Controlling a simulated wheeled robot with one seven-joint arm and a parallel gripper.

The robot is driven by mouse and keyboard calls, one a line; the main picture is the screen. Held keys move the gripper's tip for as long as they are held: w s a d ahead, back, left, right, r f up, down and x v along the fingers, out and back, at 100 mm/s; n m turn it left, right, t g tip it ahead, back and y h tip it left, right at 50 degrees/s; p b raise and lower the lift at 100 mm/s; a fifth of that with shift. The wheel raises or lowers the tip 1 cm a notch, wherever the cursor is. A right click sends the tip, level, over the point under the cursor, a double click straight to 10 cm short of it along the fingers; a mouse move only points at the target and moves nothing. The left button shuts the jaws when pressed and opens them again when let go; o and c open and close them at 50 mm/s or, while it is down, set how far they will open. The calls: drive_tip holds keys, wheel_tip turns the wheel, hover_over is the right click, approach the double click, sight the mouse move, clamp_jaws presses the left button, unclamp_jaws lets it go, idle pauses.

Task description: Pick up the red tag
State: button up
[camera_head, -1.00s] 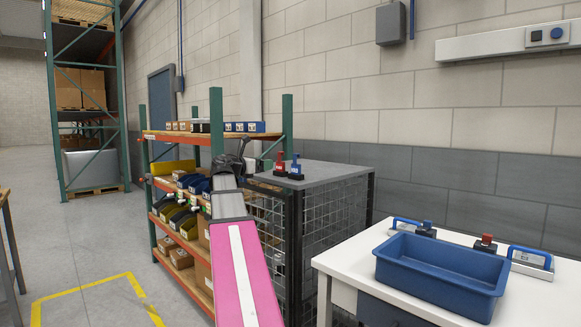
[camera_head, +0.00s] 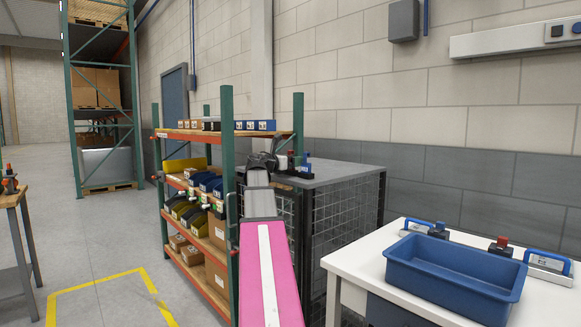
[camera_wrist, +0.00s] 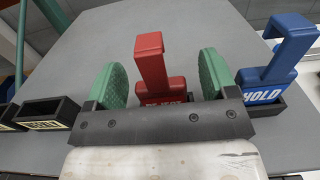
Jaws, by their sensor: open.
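The red tag (camera_wrist: 151,62) stands upright in a small dark holder on the grey cabinet top. Its lower lettering is partly covered by my gripper's front bar. My gripper (camera_wrist: 162,78) is open, with one green pad left of the tag and one right. Gaps show on both sides, so neither pad is seen touching it. In the head view the red tag (camera_head: 291,154) shows just beyond my dark gripper (camera_head: 268,158), which hides part of the area.
A blue tag (camera_wrist: 287,48) marked HOLD stands in a holder close to the right pad. An empty black holder (camera_wrist: 47,113) is at left. The mesh-sided cabinet (camera_head: 345,172) adjoins a shelf rack (camera_head: 227,150). A blue bin (camera_head: 455,280) sits on a white table.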

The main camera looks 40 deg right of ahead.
drive_tip(key=shift+w+d, duration=0.1)
drive_tip(key=shift+d, duration=0.9)
drive_tip(key=c, duration=1)
drive_tip(key=shift+r, duration=0.1)
